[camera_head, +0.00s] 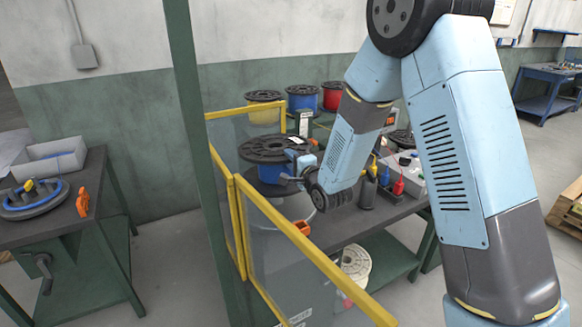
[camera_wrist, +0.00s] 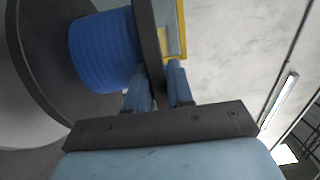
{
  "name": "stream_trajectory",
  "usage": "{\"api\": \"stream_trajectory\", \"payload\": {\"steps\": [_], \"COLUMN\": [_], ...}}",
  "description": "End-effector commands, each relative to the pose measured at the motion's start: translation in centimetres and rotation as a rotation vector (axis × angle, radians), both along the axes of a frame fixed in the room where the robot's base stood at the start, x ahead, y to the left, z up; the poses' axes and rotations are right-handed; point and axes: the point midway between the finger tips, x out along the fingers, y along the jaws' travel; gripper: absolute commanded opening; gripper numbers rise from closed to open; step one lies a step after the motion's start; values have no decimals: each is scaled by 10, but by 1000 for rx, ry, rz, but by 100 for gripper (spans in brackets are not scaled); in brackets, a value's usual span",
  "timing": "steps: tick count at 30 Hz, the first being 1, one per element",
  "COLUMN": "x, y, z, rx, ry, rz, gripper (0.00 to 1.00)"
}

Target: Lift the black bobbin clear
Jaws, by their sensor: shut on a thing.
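The black bobbin (camera_head: 268,148) has dark flanges and blue winding between them. It is upright at the left of the bench, behind the yellow-framed guard. My gripper (camera_head: 291,172) reaches it from the right and is shut on the rim of its upper flange. In the wrist view, the bobbin's blue winding (camera_wrist: 103,48) fills the upper left, and the flange edge passes between the two blue fingers of my gripper (camera_wrist: 158,85). A pale grey round form is below the bobbin; I cannot tell whether they touch.
Yellow-framed clear guard panels (camera_head: 300,240) stand close in front and at the left. Yellow, blue (camera_head: 303,97) and red (camera_head: 333,95) spools stand behind. Small bottles (camera_head: 398,185) and a grey box are right of my gripper. A green post (camera_head: 190,130) rises at the left.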

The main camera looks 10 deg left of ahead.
Motion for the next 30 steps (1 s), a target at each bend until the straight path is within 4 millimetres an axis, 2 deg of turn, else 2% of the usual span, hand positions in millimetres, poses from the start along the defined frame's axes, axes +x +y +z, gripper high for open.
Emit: {"api": "stream_trajectory", "payload": {"steps": [1, 30], "x": [1, 0], "y": [0, 0], "z": [8, 87], "rx": [5, 5], "ry": [-7, -8], "rz": [0, 0], "gripper": [0, 0]}}
